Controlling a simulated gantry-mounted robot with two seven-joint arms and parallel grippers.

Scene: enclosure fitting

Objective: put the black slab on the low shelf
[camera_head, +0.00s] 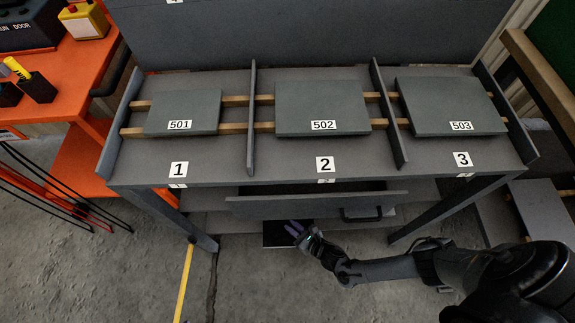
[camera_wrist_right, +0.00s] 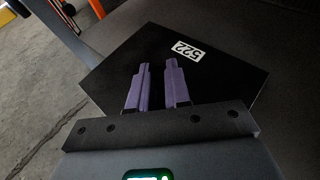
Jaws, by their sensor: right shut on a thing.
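The black slab (camera_wrist_right: 220,78), a thin flat plate labelled 522, fills the middle of the right wrist view. In the head view only part of the slab (camera_head: 275,239) shows, below the drawer front. My right gripper (camera_head: 294,228) is shut on it near its edge; the purple fingers (camera_wrist_right: 158,68) lie over its face. The low shelf (camera_head: 212,222) is a grey board under the bench, partly hidden by the drawer and bench top. The slab is at the shelf's front side; contact between them cannot be told. My left gripper is not in view.
A drawer (camera_head: 300,206) with a black handle stands pulled out above my right gripper. Bench legs (camera_head: 172,215) flank the shelf opening. Grey panels 501 (camera_head: 185,108), 502 (camera_head: 322,103) and 503 (camera_head: 450,102) rest on wooden rails above. The floor in front is clear.

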